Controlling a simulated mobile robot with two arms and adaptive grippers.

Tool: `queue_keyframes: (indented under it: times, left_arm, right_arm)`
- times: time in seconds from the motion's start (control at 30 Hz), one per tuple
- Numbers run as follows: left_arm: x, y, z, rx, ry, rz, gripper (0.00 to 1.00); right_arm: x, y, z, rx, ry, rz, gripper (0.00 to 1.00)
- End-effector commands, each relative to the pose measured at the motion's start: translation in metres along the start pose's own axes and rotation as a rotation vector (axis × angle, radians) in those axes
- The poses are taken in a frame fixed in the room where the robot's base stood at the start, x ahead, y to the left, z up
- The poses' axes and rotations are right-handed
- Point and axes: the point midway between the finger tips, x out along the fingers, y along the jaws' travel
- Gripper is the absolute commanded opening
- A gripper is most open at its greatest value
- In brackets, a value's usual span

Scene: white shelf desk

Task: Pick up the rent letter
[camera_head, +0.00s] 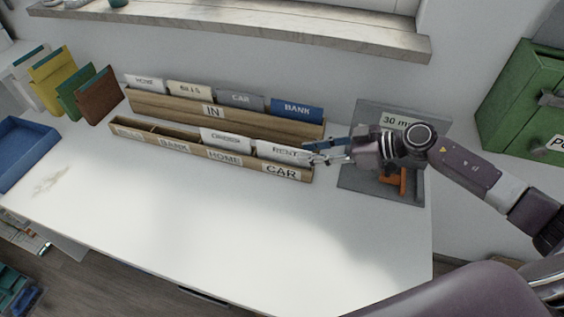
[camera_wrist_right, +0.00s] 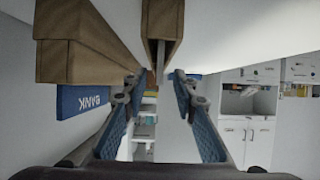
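The rent letter (camera_head: 284,150) is a white envelope marked RENT. It stands upright in the right end slot, labelled CAR, of the front wooden rack (camera_head: 208,155). My right gripper (camera_head: 314,153) is at the letter's right edge in the head view, its fingers pointing left. In the right wrist view, the gripper (camera_wrist_right: 157,84) has its blue-padded fingers spread, with the rack's end (camera_wrist_right: 162,20) just beyond the tips. A thin pale edge (camera_wrist_right: 160,62), apparently the letter, shows between the tips. I cannot tell whether they touch it. My left gripper is not in view.
Another white letter (camera_head: 226,140) stands left of the rent letter. The rear rack (camera_head: 160,103), marked IN, holds several letters, including a blue BANK one (camera_head: 297,110). A grey board (camera_head: 350,178) lies behind my right gripper. The desk's front (camera_head: 200,220) is clear.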

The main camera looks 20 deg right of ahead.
Motion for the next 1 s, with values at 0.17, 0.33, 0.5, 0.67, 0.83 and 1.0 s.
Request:
queue_keyframes:
  times: [0.17,0.33,0.5,0.67,0.83,1.0]
  left_arm:
    - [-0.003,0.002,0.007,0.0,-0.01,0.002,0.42]
    - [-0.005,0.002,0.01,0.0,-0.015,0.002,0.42]
    - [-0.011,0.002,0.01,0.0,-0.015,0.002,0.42]
    - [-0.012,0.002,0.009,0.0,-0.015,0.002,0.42]
    - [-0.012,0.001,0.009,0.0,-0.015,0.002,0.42]
    - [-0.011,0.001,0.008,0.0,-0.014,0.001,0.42]
  right_arm:
    - [0.014,0.0,-0.002,0.001,0.003,-0.001,0.26]
    - [0.029,0.0,-0.004,0.001,0.003,-0.001,0.26]
    - [0.05,0.0,-0.011,0.001,0.005,-0.001,0.26]
    - [0.07,0.001,-0.011,0.002,0.002,-0.001,0.26]
    - [0.078,0.001,-0.01,0.0,0.001,0.0,0.26]
    - [0.077,0.001,-0.01,0.0,0.0,0.0,0.26]
